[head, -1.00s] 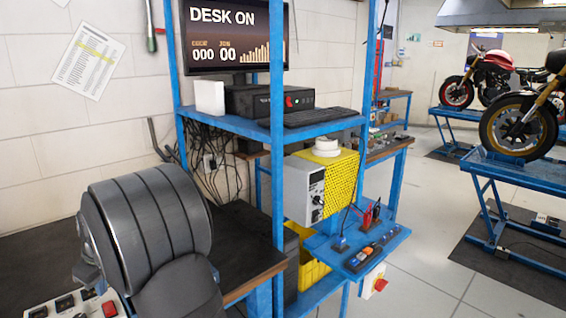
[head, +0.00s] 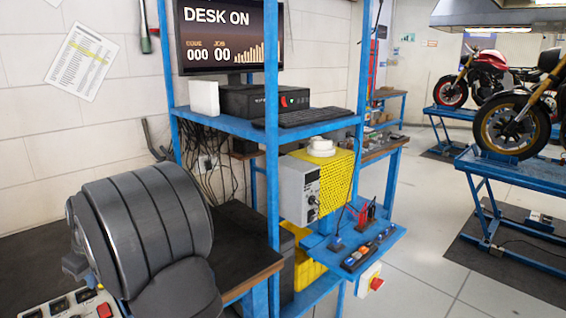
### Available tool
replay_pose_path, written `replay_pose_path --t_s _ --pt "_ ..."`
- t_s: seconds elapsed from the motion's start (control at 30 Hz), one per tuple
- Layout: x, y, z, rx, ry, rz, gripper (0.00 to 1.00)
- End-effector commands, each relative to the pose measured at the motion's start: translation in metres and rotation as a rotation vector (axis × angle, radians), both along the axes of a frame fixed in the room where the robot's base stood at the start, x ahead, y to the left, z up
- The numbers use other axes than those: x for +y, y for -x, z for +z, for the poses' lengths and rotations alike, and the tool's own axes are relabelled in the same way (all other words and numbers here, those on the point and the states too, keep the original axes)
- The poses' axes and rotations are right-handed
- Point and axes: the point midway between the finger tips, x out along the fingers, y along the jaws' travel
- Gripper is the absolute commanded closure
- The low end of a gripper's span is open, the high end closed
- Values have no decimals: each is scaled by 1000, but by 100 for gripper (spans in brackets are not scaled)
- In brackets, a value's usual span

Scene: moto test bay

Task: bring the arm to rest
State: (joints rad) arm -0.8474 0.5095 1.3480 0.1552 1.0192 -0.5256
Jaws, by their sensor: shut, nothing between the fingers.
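My gripper does not show in this view, so its fingers and pose are hidden from me. A large dark grey rounded body with ribbed bands (head: 150,225) fills the lower left. I cannot tell from this view whether it is part of my arm. The screen (head: 228,35) on the blue rack reads "DESK ON", with the digits 000 and 00 below.
The blue rack (head: 272,190) stands in the middle, with a keyboard (head: 312,117) on its shelf. A yellow-and-grey instrument box (head: 300,187) sits below. A switch panel (head: 62,305) is at the lower left. Motorcycles (head: 515,122) stand on blue lifts at right. Open floor (head: 425,260) lies between.

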Motion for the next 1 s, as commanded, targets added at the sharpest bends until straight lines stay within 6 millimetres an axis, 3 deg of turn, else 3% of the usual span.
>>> replay_pose_path --t_s 0.2,0.43,0.87,1.0 --pt "0 0 -34 3 2 1 100" --pt "0 0 -56 1 1 0 100" --pt "0 0 -53 0 -1 0 100" --pt "0 0 -42 -2 -2 1 100"
